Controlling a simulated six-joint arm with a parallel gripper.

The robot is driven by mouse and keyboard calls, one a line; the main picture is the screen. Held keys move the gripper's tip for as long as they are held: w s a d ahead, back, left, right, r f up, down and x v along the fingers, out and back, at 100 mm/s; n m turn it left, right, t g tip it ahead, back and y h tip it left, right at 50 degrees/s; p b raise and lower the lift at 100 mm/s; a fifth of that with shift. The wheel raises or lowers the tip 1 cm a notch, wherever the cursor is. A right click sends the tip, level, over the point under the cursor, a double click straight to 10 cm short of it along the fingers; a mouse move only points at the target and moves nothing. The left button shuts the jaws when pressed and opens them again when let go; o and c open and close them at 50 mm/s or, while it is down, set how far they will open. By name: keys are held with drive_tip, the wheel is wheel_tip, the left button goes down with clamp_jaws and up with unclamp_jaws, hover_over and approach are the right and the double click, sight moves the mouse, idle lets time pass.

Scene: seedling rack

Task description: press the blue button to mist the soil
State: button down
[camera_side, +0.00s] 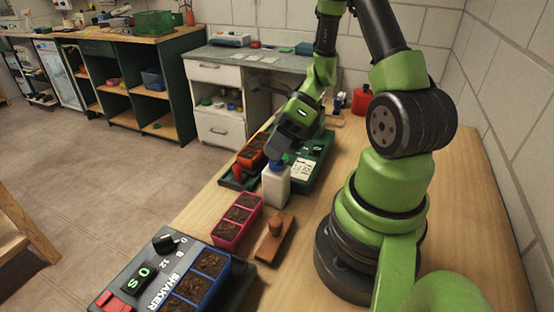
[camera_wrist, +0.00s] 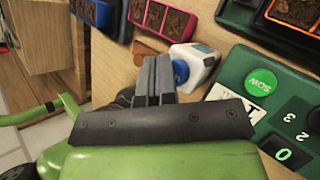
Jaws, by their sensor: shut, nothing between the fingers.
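The blue button appears to be the round blue top (camera_wrist: 180,72) of a white bottle (camera_wrist: 198,62). In the side view the bottle (camera_side: 275,188) stands upright on the wooden bench, its blue top (camera_side: 279,161) partly covered by my gripper. My gripper (camera_side: 274,150) is shut and empty, tilted down just above the bottle. In the wrist view my shut fingers (camera_wrist: 152,68) are just left of the blue top; I cannot tell whether they touch it. Soil fills a pink tray (camera_side: 224,240), an orange tray (camera_side: 242,165) and a blue tray (camera_side: 223,284).
A green machine (camera_side: 309,173) with a round green SOW button (camera_wrist: 260,82) stands beside the bottle. A brown wooden block with a knob (camera_side: 277,243) lies in front of it. A grey shaker (camera_side: 130,262) is at the near left. A red container (camera_side: 361,101) stands behind.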

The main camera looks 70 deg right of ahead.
drive_tip(key=shift+r, duration=0.5)
drive_tip(key=shift+r, duration=3)
drive_tip(key=s+a+r+n+t+h, duration=0.1)
drive_tip(key=s+a+r+n+h, duration=0.2)
drive_tip(key=n, duration=1.1)
drive_tip(key=s+a+r+n+t+h, duration=0.2)
drive_tip(key=s+a+r+n+h, duration=0.1)
drive_tip(key=a+r+n, duration=0.4)
wheel_tip(320, 180, up, 3)
drive_tip(key=n, duration=0.6)
drive_tip(key=shift+a+n, duration=0.2)
drive_tip(key=shift+n, duration=0.2)
